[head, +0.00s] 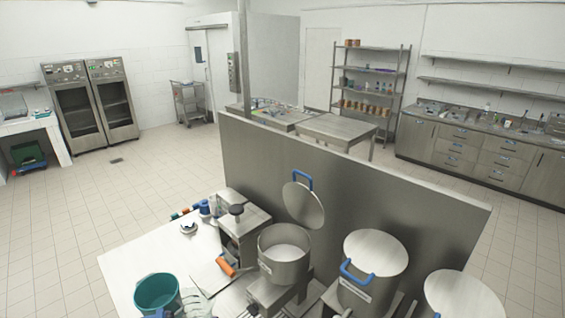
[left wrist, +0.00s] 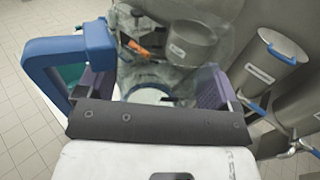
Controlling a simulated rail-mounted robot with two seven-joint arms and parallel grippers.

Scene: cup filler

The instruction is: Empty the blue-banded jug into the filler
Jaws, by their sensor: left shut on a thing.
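My left gripper (left wrist: 155,92) has purple fingers and is shut on the blue-banded jug (left wrist: 178,52). The jug is clear, and a thick blue handle-like loop (left wrist: 62,62) shows at its left. How full it is I cannot tell. In the head view, the clear jug (head: 194,302) shows faintly at the bottom edge, right of a teal bucket; the gripper there is mostly cut off. An open steel pot (head: 284,264) with white contents stands on a steel unit to its right and seems to be the filler's hopper. Its round blue-handled lid (head: 304,207) is raised behind it. My right gripper is not in view.
The teal bucket (head: 157,293) stands on the white table (head: 125,262). An orange handle (head: 226,267) lies between bucket and pot. Two lidded steel pots (head: 368,275) (head: 462,296) stand at right. A tall steel partition (head: 400,212) closes off the back.

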